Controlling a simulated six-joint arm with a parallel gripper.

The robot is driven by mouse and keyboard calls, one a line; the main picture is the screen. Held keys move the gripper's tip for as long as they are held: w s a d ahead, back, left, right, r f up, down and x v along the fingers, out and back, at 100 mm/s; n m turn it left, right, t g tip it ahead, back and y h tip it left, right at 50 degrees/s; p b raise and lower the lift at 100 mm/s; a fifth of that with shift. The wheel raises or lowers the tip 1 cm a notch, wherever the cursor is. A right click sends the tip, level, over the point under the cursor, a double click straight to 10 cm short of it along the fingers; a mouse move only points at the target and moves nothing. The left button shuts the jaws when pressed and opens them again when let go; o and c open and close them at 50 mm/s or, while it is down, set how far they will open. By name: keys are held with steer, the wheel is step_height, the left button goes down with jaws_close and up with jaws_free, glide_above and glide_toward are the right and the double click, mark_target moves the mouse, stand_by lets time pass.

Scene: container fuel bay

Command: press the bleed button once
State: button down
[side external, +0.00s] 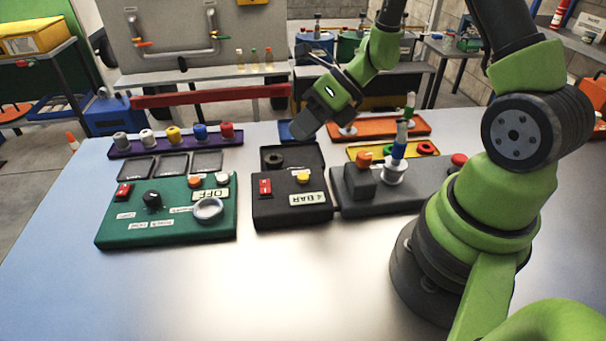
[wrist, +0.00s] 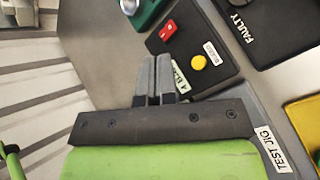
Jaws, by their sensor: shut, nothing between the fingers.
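The black box (side external: 290,215) stands mid-table with a red rocker switch (side external: 265,186), a yellow button (side external: 303,178) and a "4 BAR" display (side external: 308,198). In the wrist view the yellow button (wrist: 198,62) has a small white label beside it, too blurred to read surely. It is the likely bleed button. My gripper (side external: 297,132) is shut and empty, raised above and behind the box in the side view. In the wrist view its fingertips (wrist: 154,60) appear left of the yellow button, apart from it, and partly cover the display.
A green panel (side external: 120,233) with knob and buttons stands left of the box. A grey test jig (side external: 410,196) with an upright blue-and-white part stands close on the right. A black "FAULTY" tray (wrist: 275,25) lies behind. The front table is clear.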

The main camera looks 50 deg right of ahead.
mark_target(304, 174)
steer(key=shift+f, duration=3.15)
steer(key=shift+f, duration=0.1)
steer(key=shift+f, duration=0.3)
steer(key=shift+f, duration=0.4)
steer(key=shift+r, duration=0.85)
steer(key=shift+r, duration=2.5)
